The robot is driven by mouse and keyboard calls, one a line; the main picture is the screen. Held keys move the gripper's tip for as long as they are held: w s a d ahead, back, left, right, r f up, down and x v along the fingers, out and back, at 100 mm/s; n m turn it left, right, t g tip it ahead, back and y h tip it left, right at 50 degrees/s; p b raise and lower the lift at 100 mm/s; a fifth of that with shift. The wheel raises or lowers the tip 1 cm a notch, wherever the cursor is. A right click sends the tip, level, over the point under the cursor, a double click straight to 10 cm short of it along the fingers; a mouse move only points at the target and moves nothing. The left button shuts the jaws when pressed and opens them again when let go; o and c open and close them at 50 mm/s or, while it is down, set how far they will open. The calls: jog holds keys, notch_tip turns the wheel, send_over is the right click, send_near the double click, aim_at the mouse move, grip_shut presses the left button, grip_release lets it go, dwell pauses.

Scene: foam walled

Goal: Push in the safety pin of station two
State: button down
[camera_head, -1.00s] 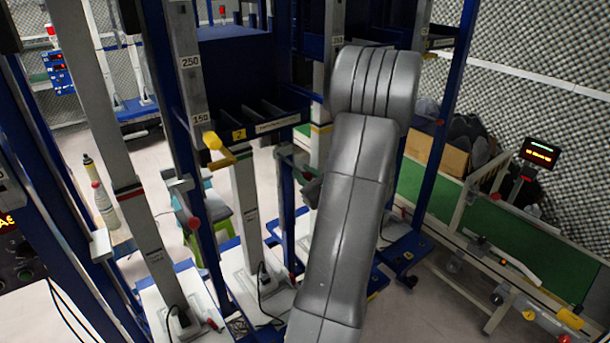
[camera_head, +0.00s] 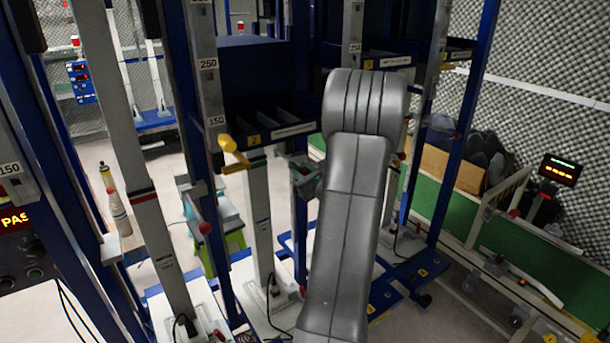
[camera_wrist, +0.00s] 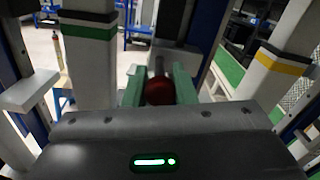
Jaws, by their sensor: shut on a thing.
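A round dark red knob (camera_wrist: 159,92), which looks like the safety pin's head, sits between the green fingers of my gripper (camera_wrist: 159,86) in the wrist view. The fingers are shut on it. Its dark shaft runs away behind it toward a blue post. In the head view my gripper (camera_head: 306,180) is partly hidden by my grey arm, beside a blue post (camera_head: 299,215). The knob is hidden there. A yellow plate with a 2 (camera_head: 253,139) marks station two on the dark bin above. How deep the pin sits cannot be told.
A yellow handle (camera_head: 232,155) sticks out left of the plate. Another red knob (camera_head: 205,228) is on the post to the left. Posts crowd both sides of my arm. A green conveyor (camera_head: 535,255) lies at right. A bottle (camera_head: 115,205) stands at far left.

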jog(key=c, duration=1.6)
grip_release()
jog(key=shift+r, duration=0.15)
jog(key=o, duration=0.4)
jog(key=shift+w+a, duration=0.15)
jog(key=shift+w, duration=0.05)
jog(key=shift+s, duration=0.1)
jog(key=b+v, duration=0.2)
jog(key=v, duration=1.2)
jog(key=p+x, duration=0.2)
jog(key=x, duration=1.2)
jog(key=shift+p+v, duration=0.35)
jog(key=shift+v, duration=0.6)
jog(key=shift+s+d, duration=0.25)
jog(key=shift+d, duration=0.05)
